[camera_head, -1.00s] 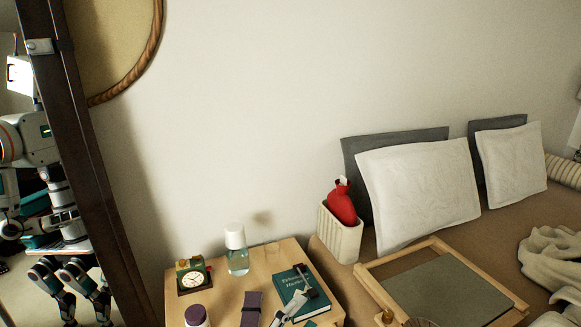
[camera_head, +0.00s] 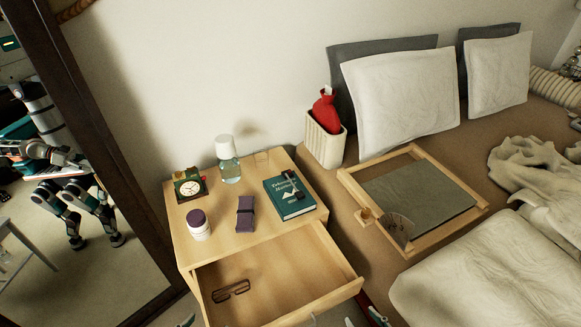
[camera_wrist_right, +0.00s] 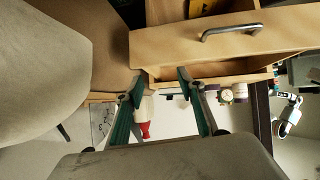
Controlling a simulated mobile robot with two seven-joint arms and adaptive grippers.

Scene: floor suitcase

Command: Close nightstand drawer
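The wooden nightstand (camera_head: 245,218) stands against the wall in the head view. Its top drawer (camera_head: 335,289) is pulled well out, with dark-framed glasses (camera_head: 231,290) lying inside. In the right wrist view the drawer front (camera_wrist_right: 160,46) and its metal handle (camera_wrist_right: 230,31) show at the top. My right gripper (camera_wrist_right: 159,80) is open and empty there, its two green fingers apart near the drawer front; contact cannot be told. In the head view only small tips of my right gripper (camera_head: 364,319) show at the bottom edge. My left gripper is not seen.
A clock (camera_head: 189,187), bottle (camera_head: 229,165), pill jar (camera_head: 198,225), purple case (camera_head: 245,214) and teal book (camera_head: 289,197) stand on the nightstand top. The bed with a wooden tray (camera_head: 352,186) is close on the right. A mirror (camera_head: 90,190) stands left.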

